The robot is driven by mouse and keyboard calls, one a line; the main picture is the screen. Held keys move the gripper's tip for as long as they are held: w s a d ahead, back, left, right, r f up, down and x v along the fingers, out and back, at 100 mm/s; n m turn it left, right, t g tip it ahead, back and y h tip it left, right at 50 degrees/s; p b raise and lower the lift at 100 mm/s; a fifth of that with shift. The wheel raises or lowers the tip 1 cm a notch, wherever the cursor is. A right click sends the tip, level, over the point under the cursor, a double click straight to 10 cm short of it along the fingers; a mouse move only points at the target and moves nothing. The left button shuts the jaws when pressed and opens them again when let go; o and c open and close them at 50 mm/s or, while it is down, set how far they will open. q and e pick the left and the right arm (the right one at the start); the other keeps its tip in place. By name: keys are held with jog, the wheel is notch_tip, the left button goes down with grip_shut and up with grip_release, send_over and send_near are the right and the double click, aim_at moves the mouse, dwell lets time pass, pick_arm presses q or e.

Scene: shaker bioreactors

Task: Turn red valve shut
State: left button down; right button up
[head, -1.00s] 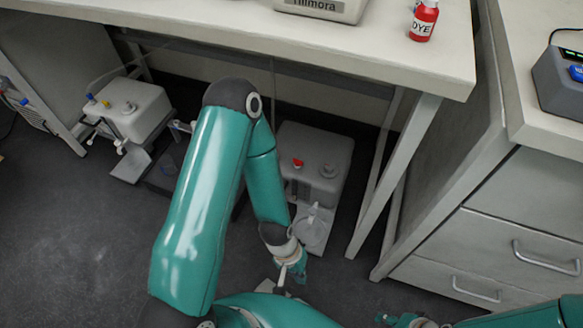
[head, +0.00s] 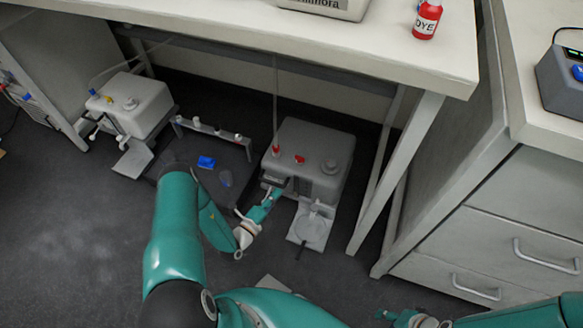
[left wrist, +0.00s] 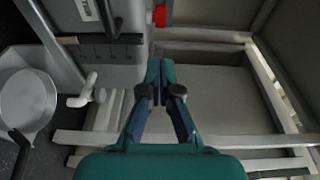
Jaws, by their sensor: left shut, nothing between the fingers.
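A grey box unit (head: 318,150) stands on the floor under the bench. A red knob (head: 276,149) shows at its left edge and a second red piece (head: 299,159) on its top. I cannot tell for sure which is the valve. A red part (left wrist: 160,16) also shows at the top of the left wrist view, beyond the fingertips. My left gripper (head: 281,186) is shut and empty, low at the unit's front left, apart from both red pieces. It points up the middle of the left wrist view (left wrist: 153,68). My right gripper (head: 382,315) is at the bottom edge, partly cut off.
A dark shaker platform (head: 215,150) with a blue piece lies left of the unit. A similar white unit (head: 135,104) with blue and yellow knobs stands farther left. The bench top (head: 250,32) overhangs and its leg (head: 398,170) stands to the right. Floor at left is clear.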

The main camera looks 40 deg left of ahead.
pick_arm(q)
jog(key=a+y, duration=0.1)
jog(key=b, duration=0.4)
send_near(297, 159)
jog(key=shift+n, duration=0.4)
jog(key=w, duration=0.6)
jog(key=shift+a+f, duration=0.15)
jog(key=shift+a, duration=0.2)
jog(key=shift+w, duration=0.65)
